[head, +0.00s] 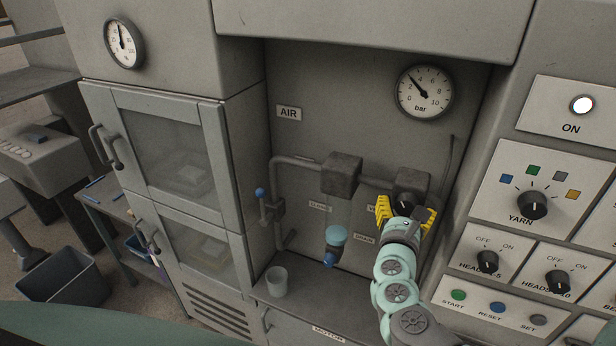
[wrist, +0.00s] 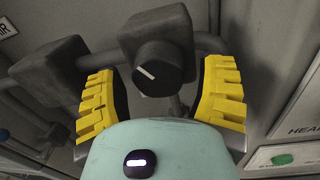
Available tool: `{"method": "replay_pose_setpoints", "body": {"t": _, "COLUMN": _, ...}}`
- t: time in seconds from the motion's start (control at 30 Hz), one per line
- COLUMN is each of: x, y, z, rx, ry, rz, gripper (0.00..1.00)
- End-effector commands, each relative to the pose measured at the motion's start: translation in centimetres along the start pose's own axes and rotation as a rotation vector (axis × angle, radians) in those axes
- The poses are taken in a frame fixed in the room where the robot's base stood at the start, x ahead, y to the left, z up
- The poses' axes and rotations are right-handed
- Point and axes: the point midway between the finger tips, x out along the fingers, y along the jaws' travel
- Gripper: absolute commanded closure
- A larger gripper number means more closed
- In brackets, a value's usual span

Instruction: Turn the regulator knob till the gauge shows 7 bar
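The pressure gauge (head: 425,91) marked "bar" is on the back panel at upper right; its needle points up and left, at about 3, between 2 and 4. The black regulator knob (wrist: 160,72) has a white pointer line, tilted toward upper left in the wrist view. It sits on the front of a grey block (wrist: 158,28) on the air pipe. The knob also shows in the head view (head: 404,204). My gripper (wrist: 161,98) is open, with a yellow finger on each side of the knob and a gap on both sides.
A second grey block (head: 342,174) is left of the regulator on the same pipe. Below are a blue-topped fitting (head: 335,240) and a cup (head: 277,281). A switch panel with a YARN knob (head: 532,204) is close on the right. Another round gauge (head: 124,43) is at far left.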

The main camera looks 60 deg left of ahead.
Motion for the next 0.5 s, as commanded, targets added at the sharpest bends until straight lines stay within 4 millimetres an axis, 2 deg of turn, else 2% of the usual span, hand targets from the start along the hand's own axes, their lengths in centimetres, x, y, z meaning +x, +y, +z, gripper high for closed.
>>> {"method": "replay_pose_setpoints", "body": {"t": 0.07, "x": 0.00, "y": -0.01, "z": 0.01, "rx": 0.000, "ry": 0.000, "rz": 0.000, "gripper": 0.40}}
{"method": "replay_pose_setpoints", "body": {"t": 0.5, "x": 0.00, "y": 0.00, "z": 0.01, "rx": 0.000, "ry": 0.000, "rz": 0.000, "gripper": 0.86}}
